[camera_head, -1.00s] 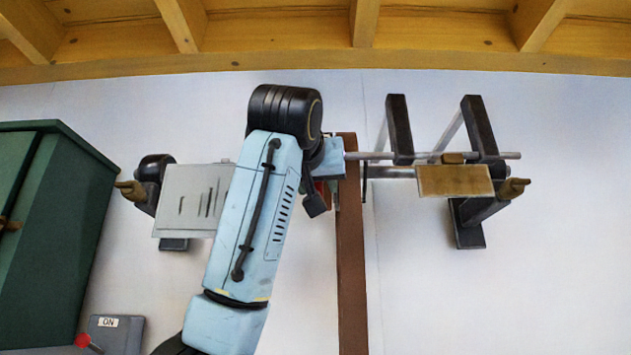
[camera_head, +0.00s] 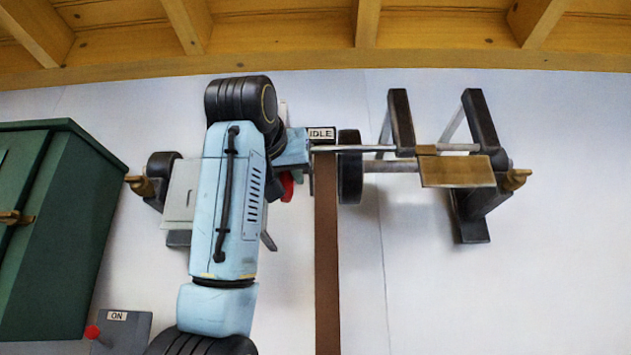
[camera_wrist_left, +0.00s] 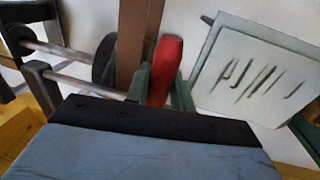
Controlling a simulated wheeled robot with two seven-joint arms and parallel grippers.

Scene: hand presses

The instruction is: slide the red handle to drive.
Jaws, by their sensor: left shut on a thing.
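The red handle (camera_head: 288,186) shows in the head view just right of my left forearm, partly hidden by my arm. In the left wrist view the red handle (camera_wrist_left: 166,68) stands between the green fingers of my left gripper (camera_wrist_left: 161,92), which is shut on it. The brown belt (camera_head: 327,250) hangs right of the handle, and it also shows in the wrist view (camera_wrist_left: 137,45). A sign reading IDLE (camera_head: 321,133) is above the belt's top. A metal rod (camera_head: 380,149) runs right from there. My right gripper is not in view.
A black wheel (camera_head: 350,165) is right of the belt. Dark brackets (camera_head: 401,122) and a tan plate (camera_head: 457,172) stand farther right. A grey plate (camera_head: 180,192) is behind my arm. A green cabinet (camera_head: 50,230) and an ON switch box (camera_head: 122,330) are at left.

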